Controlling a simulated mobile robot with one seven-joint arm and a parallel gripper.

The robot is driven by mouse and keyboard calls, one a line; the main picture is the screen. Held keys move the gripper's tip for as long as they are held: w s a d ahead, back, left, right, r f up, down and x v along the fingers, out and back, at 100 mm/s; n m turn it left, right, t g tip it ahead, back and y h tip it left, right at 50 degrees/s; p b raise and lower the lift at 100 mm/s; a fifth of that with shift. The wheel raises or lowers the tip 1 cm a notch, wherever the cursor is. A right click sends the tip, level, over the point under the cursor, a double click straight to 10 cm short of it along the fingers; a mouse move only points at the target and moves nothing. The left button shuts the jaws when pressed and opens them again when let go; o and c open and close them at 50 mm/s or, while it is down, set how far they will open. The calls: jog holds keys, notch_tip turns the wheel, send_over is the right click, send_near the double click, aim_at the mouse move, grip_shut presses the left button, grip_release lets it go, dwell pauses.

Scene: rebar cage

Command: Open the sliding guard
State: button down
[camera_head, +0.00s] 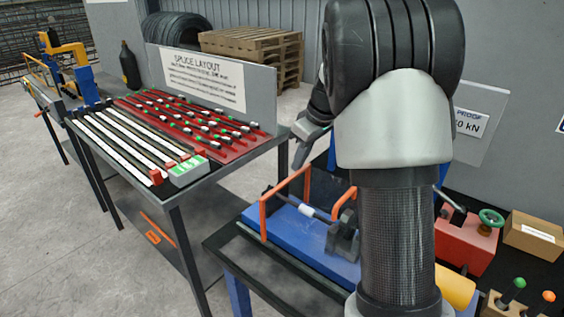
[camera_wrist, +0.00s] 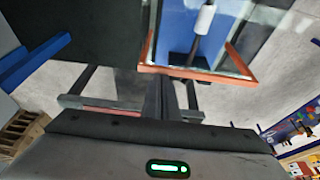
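The sliding guard (camera_head: 286,187) is an orange-framed clear cover over the blue bed (camera_head: 285,232) of a bench machine. A dark rod with a white sleeve (camera_head: 305,210) lies inside it. In the wrist view, the guard's orange bar (camera_wrist: 205,74) crosses the upper middle, with the white sleeve (camera_wrist: 205,18) beyond it. My gripper (camera_head: 298,165) points down near the guard's upper edge. Its fingers (camera_wrist: 158,72) look closed together, and their tips overlap the left end of the bar in the wrist view. I cannot tell whether they touch it. My arm hides part of the machine.
A table with a red rack of rods (camera_head: 185,125) and a "SPLICE LAYOUT" sign (camera_head: 196,77) stands to the left. A red block with a green handwheel (camera_head: 465,240), a cardboard box (camera_head: 535,236) and a lever box (camera_head: 510,303) are at right. Floor shows between the benches.

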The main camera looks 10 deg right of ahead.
jog(key=s+d+b, duration=0.2)
jog(key=s+d, duration=0.2)
jog(key=s, duration=0.1)
jog(key=s+d+b, duration=0.2)
jog(key=s+d, duration=0.2)
jog(key=s, duration=0.2)
jog(key=s+d+b, duration=0.2)
jog(key=s+d, duration=0.2)
jog(key=s, duration=0.2)
jog(key=shift+d, duration=0.4)
jog(key=p+v, duration=0.3)
jog(key=v, duration=1.4)
jog(key=shift+s+p, duration=0.15)
jog(key=shift+p, duration=0.15)
jog(key=shift+d+r, duration=0.1)
jog(key=shift+d, duration=0.05)
